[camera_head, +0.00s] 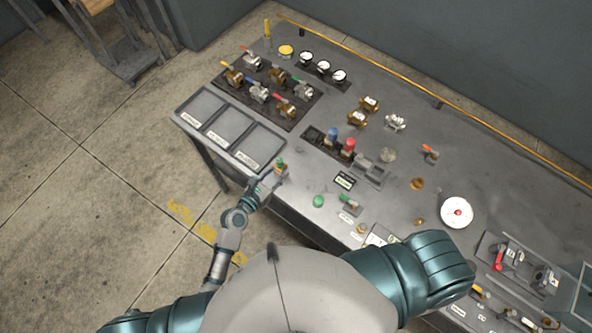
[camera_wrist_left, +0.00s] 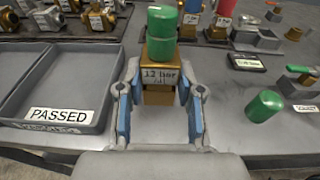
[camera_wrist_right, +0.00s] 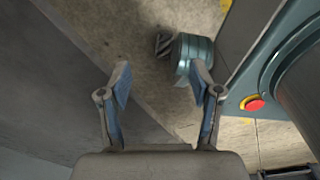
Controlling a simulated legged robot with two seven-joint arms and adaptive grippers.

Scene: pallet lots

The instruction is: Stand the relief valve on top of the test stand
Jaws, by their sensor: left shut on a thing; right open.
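My left gripper (camera_head: 273,178) is shut on the relief valve (camera_head: 281,164), by the table's front edge, right of the trays. In the left wrist view the relief valve (camera_wrist_left: 160,78) stands upright between the fingers, with a green cap, brass body and a "12 bar" label. A grey block fixture (camera_head: 370,171), which may be the test stand, sits farther back to the right, beside a rack with a blue-topped valve (camera_head: 332,136) and a red-topped valve (camera_head: 349,147). The valve is apart from it. My right gripper (camera_wrist_right: 163,88) is open and empty; it is hidden in the head view.
Grey trays (camera_head: 174,117) line the front left, one labelled PASSED (camera_wrist_left: 57,115). A green cylinder (camera_head: 318,201) and a small green-handled valve (camera_head: 349,201) stand right of the held valve. Several valves fill a dark board (camera_head: 292,124) behind the trays.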

